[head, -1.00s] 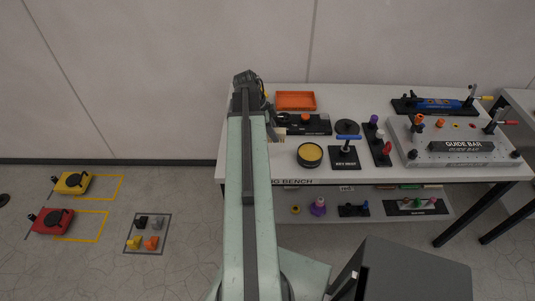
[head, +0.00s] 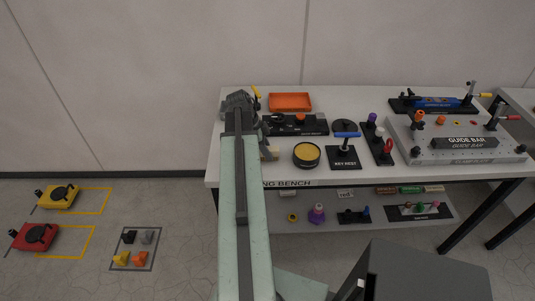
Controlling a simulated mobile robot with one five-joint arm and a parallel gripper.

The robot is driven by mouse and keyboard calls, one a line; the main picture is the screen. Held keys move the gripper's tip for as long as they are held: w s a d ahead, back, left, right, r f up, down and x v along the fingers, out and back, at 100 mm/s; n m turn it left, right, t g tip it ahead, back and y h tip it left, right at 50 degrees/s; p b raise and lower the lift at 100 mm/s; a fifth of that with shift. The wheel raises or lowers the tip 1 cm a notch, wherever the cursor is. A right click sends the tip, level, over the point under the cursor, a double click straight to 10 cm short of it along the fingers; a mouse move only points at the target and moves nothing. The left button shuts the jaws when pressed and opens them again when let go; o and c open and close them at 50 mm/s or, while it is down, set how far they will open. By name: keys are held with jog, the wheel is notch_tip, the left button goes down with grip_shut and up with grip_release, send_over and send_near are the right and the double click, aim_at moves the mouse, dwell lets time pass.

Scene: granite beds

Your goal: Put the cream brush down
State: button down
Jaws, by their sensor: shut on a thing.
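The cream brush (head: 270,153) shows as a small pale block just right of my arm, over the front left part of the white bench. The rest of it is hidden behind my arm. My gripper (head: 262,140) is mostly hidden behind the arm too, and is shut on the brush. I cannot tell whether the brush touches the bench top. A round black dish with a yellow top (head: 307,154) stands a little to its right.
The white bench (head: 290,175) holds an orange tray (head: 290,102) at the back, a black fixture (head: 300,125), a key rest (head: 343,157) with a blue-handled tool, and a guide bar block (head: 465,143) at right. A lower shelf holds small parts.

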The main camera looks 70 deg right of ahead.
jog(key=shift+f, duration=0.2)
jog(key=c, duration=1.1)
grip_release()
jog(key=shift+o, duration=0.2)
jog(key=shift+r+p, duration=0.35)
jog(key=shift+r, duration=0.2)
jog(key=p+v, duration=1)
jog(key=v, duration=0.1)
jog(key=shift+w+r+p, duration=0.15)
jog(key=shift+w+p, duration=0.05)
jog(key=shift+p, duration=0.1)
jog(key=shift+a, duration=0.1)
